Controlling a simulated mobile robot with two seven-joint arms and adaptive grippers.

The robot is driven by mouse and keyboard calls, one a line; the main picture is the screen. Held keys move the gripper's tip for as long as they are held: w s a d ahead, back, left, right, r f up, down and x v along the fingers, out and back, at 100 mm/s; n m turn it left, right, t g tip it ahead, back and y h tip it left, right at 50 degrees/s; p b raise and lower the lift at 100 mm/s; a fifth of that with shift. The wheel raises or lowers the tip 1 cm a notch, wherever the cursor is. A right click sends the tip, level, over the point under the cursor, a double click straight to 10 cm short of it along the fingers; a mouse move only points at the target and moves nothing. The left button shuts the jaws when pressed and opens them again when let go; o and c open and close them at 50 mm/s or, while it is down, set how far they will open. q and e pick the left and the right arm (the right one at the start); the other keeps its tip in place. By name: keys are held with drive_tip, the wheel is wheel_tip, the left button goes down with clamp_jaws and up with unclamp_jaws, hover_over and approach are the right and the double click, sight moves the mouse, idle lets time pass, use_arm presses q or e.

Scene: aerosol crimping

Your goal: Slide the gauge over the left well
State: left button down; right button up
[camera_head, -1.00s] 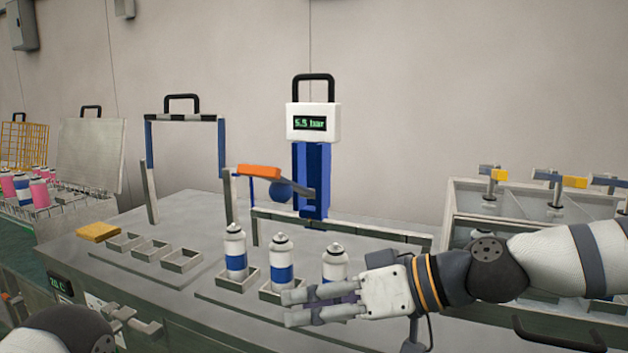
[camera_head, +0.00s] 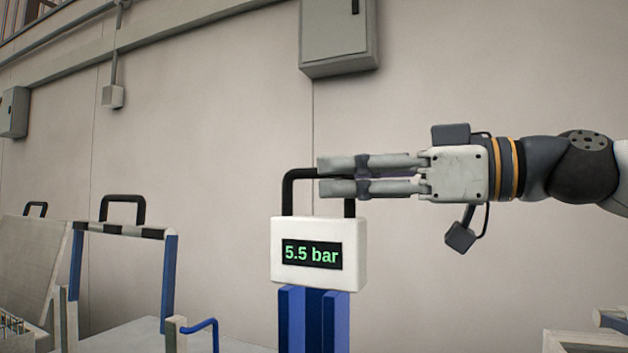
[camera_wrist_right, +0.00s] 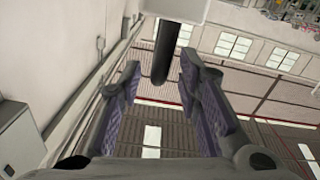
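The gauge (camera_head: 312,254) is a white box reading 5.5 bar, with a black arched handle (camera_head: 290,190) on top, above a blue post (camera_head: 313,320). My right gripper (camera_head: 322,177) reaches in from the right at the height of the handle's top bar, its fingers hiding part of the handle. In the right wrist view the gripper (camera_wrist_right: 160,68) is open, with the black handle (camera_wrist_right: 165,50) between its two fingers and a gap visible on both sides. The wells are out of view. My left gripper is not in view.
A frame with a black handle (camera_head: 123,208) and blue uprights stands to the left, and a pale panel (camera_head: 35,255) leans beyond it. A grey cabinet (camera_head: 337,35) hangs on the wall above. The wall area around the gauge is clear.

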sight(299, 176)
drive_tip(key=x, duration=0.4)
drive_tip(key=shift+w+a, duration=0.15)
drive_tip(key=shift+a, duration=0.05)
clamp_jaws()
drive_tip(key=x, duration=1)
drive_tip(key=shift+a+b, duration=0.3)
drive_tip(key=shift+a, duration=0.1)
drive_tip(key=shift+w, duration=0.1)
